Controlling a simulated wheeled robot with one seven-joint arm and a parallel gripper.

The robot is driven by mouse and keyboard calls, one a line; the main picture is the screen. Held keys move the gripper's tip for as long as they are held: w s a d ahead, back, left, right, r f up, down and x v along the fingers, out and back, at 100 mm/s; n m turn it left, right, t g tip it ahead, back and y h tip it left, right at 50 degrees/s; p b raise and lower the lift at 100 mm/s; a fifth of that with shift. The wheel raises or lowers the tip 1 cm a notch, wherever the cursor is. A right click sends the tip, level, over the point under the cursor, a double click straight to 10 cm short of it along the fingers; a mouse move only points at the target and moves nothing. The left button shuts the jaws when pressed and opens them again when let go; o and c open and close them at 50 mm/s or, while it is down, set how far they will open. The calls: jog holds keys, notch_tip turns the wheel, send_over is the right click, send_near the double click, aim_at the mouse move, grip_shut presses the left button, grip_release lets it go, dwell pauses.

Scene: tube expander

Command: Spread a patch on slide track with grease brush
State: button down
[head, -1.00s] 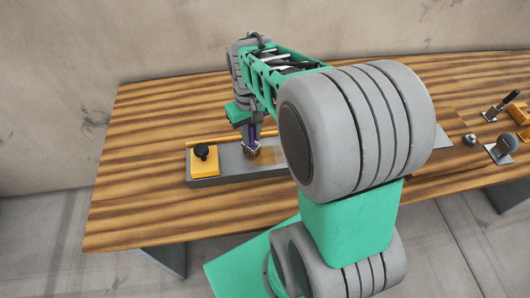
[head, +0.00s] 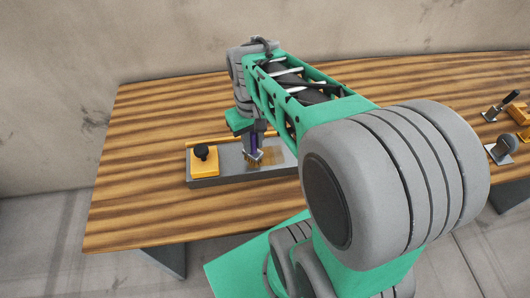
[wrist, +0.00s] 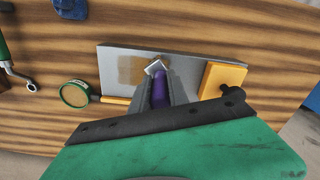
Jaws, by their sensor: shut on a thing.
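The slide track (head: 222,180) is a long grey bar on the table, with a yellow block (head: 204,163) and black knob at its left end. In the wrist view the track (wrist: 112,60) carries a brown smear (wrist: 130,70) on its top face. My gripper (head: 255,136) is shut on the grease brush, which points down over the track. The brush's purple handle (wrist: 160,92) lies between my fingers, with its metal collar (wrist: 154,67) beyond. In the head view the brown bristles (head: 256,161) are at the track surface; exact contact is hard to tell. My arm hides the track's right end.
In the wrist view, a round green-rimmed tin (wrist: 75,94) stands beside the track, a green-handled tool (wrist: 10,62) lies at the left and a blue object (wrist: 70,8) sits at the top. Table left of the track (head: 135,150) is clear.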

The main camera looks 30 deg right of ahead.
aim_at(253, 133)
jog(key=shift+f, duration=0.85)
notch_tip(253, 133, up, 5)
jog(key=p, duration=0.4)
jog(key=shift+s+d, duration=0.1)
jog(key=shift+d, duration=0.05)
jog(key=shift+r, duration=0.2)
jog(key=shift+w+a+r, duration=0.1)
jog(key=shift+w+a, duration=0.2)
jog(key=shift+w, duration=0.1)
jog(key=w+a+r, duration=0.1)
jog(key=w+a, duration=0.4)
jog(key=shift+w+r, duration=0.3)
jog(key=shift+p, duration=0.3)
